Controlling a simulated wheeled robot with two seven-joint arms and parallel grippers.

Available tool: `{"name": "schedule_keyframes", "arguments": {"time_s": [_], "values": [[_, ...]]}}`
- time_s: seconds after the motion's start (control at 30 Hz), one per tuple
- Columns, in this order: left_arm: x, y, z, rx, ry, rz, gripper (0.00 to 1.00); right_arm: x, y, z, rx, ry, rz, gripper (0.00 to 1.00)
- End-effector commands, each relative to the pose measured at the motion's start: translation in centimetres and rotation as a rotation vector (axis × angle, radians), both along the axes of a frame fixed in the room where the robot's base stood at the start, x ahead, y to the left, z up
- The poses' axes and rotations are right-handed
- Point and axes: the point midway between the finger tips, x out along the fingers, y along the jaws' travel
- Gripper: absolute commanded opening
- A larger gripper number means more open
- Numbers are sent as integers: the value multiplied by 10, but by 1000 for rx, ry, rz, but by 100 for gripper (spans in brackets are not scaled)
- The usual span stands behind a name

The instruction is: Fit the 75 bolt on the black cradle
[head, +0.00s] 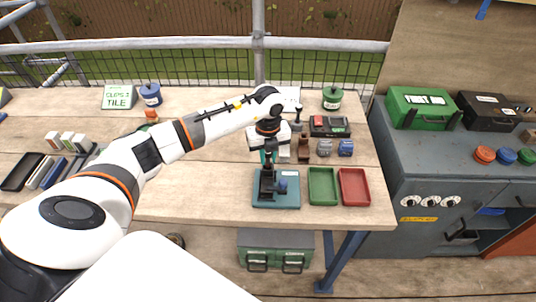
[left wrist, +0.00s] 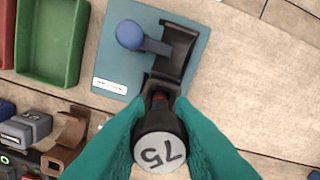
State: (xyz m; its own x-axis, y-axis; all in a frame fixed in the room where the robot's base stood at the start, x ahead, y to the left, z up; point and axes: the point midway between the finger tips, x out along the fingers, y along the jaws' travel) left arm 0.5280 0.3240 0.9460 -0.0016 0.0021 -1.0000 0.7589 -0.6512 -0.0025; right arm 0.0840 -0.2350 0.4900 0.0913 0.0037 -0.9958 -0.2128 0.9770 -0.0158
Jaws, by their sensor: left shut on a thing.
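My left gripper (head: 267,156) has teal fingers, which also show in the left wrist view (left wrist: 160,135). They are shut on the 75 bolt (left wrist: 160,150), whose pale round end bears a dark "75". The black cradle (left wrist: 181,52) stands on a teal base plate (left wrist: 117,57) with a blue ball knob (left wrist: 130,34) beside it. In the head view the black cradle (head: 267,188) is directly below the gripper. The bolt overlaps the near end of the cradle in the left wrist view. Whether they touch I cannot tell. My right gripper is not in view.
A green tray (head: 322,187) and a red tray (head: 354,187) lie right of the base plate. Behind them stand a brown holder (head: 304,147), a grey block (head: 324,148) and a blue block (head: 346,148). The bench (head: 190,205) is clear left of the plate.

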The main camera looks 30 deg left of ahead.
Motion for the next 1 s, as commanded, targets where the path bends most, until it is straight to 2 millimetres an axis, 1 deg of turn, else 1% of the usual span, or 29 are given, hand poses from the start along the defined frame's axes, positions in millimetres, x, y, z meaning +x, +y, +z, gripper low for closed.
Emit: {"name": "schedule_keyframes", "arguments": {"time_s": [0.97,1.0], "values": [[0,0,-4,0,0,0,0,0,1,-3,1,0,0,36],[0,0,-4,0,0,0,24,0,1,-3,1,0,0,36]]}}
